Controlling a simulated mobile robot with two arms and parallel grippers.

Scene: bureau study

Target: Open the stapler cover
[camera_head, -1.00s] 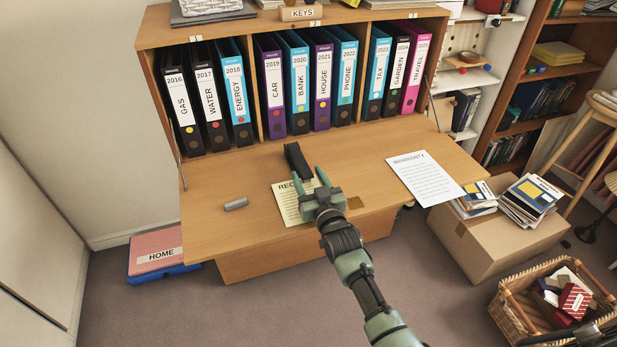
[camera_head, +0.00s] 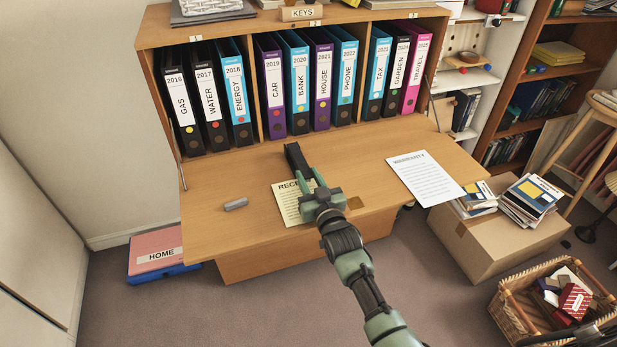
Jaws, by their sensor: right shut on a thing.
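The black stapler (camera_head: 296,160) stands on the wooden desk flap, pointing away toward the binders. My right gripper (camera_head: 312,187) comes in from the lower right and is shut on the near end of the stapler. Its green fingers hide that end, so I cannot tell how far the cover is raised. My left gripper is not in view.
A receipt (camera_head: 287,208) lies partly under my right gripper. A small grey cylinder-like item (camera_head: 236,204) lies to the left, and a warranty sheet (camera_head: 425,178) to the right. Binders (camera_head: 300,85) stand in the shelf behind.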

